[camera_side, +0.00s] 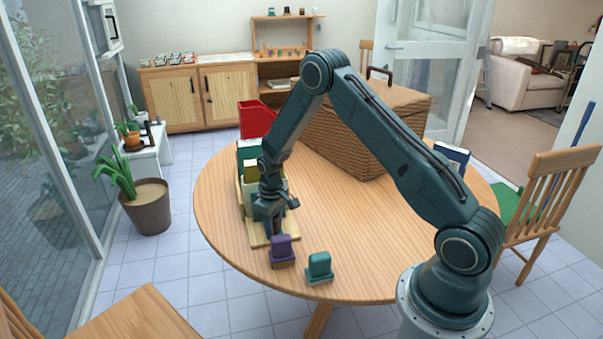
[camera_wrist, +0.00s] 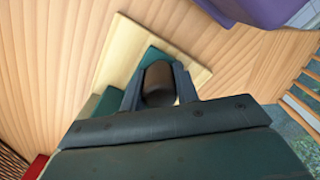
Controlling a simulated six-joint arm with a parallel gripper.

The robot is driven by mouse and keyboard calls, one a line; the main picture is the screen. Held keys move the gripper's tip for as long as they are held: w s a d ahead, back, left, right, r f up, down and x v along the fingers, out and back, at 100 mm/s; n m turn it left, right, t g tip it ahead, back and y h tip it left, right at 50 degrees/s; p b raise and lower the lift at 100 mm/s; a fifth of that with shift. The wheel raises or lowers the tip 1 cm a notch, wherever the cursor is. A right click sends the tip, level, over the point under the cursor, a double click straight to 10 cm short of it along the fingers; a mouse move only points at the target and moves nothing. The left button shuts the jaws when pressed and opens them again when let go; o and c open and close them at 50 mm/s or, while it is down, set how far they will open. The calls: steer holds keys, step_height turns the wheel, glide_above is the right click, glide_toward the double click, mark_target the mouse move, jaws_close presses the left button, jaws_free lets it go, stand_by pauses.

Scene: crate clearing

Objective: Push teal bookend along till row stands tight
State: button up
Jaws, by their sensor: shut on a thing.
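A light wooden tray (camera_side: 262,241) lies at the left of the round table; its pale board (camera_wrist: 118,58) also shows in the wrist view. A row of upright books stands in it, with a green one (camera_side: 247,150) and a yellow one (camera_side: 250,171) visible. My gripper (camera_side: 273,222) is low over the tray's near end. In the wrist view my gripper (camera_wrist: 159,78) is shut on a dark brown rounded knob. A teal piece, seemingly the bookend (camera_wrist: 149,57), shows just beyond it. My gripper hides most of it, and I cannot tell whether the row has gaps.
A purple block (camera_side: 282,251) and a teal block (camera_side: 319,267) stand on the table near the tray's front end. A large wicker basket (camera_side: 365,130) fills the back, with a red box (camera_side: 256,119) left of it. The table's middle is clear.

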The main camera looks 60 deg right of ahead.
steer(key=shift+w+d, duration=3.55)
steer(key=shift+w, duration=0.15)
steer(key=o, duration=1.1)
steer(key=shift+r, duration=0.15)
step_height(320, 180, up, 14)
steer(key=shift+f, duration=0.2)
